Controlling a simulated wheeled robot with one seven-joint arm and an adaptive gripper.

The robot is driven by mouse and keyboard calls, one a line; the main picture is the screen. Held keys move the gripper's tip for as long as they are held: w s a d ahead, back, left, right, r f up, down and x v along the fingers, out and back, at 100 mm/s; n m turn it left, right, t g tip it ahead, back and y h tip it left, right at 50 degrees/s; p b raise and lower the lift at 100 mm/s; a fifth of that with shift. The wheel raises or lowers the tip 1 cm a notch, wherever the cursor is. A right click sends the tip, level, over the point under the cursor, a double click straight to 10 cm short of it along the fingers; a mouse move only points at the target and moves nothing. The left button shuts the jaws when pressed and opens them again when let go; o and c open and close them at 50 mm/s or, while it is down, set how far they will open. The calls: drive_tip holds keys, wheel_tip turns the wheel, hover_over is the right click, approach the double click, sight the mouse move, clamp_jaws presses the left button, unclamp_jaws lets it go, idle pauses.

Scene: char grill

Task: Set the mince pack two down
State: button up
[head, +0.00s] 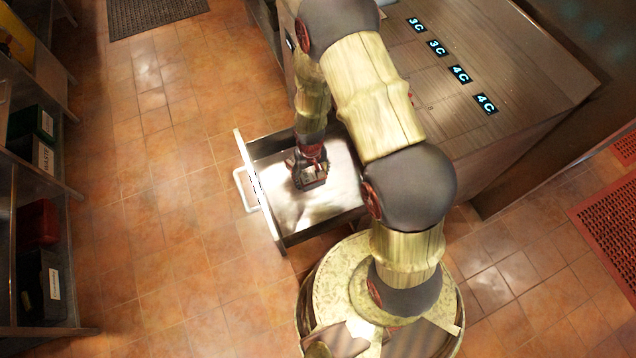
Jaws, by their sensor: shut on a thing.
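My gripper (311,178) points down inside an open steel drawer (262,200), over its bright inner floor. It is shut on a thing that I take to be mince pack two. The pack is mostly hidden beneath the dark gripper body, so its outline and label cannot be made out. I cannot tell whether the pack touches the drawer floor. The drawer floor in front of and to the left of my gripper looks bare. Part of the drawer's far right side is hidden by my arm.
The drawer juts from a steel counter (478,62) with several lit temperature displays (460,74). The drawer's handle (243,190) faces left. A shelf unit (40,331) with dark bins and a red container (38,222) stands left. The tiled floor (165,230) between is clear.

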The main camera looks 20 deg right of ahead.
drive_tip(key=f, duration=0.3)
drive_tip(key=s+f+b, duration=0.1)
drive_tip(key=f, duration=0.1)
drive_tip(key=s+f+b, duration=0.1)
drive_tip(key=f, duration=0.2)
drive_tip(key=shift+s+f, duration=0.15)
drive_tip(key=shift+f, duration=0.2)
drive_tip(key=shift+f+b, duration=0.8)
drive_tip(key=shift+f, duration=1.35)
drive_tip(key=shift+f, duration=0.2)
drive_tip(key=o, duration=1.5)
drive_tip(key=shift+o, duration=0.2)
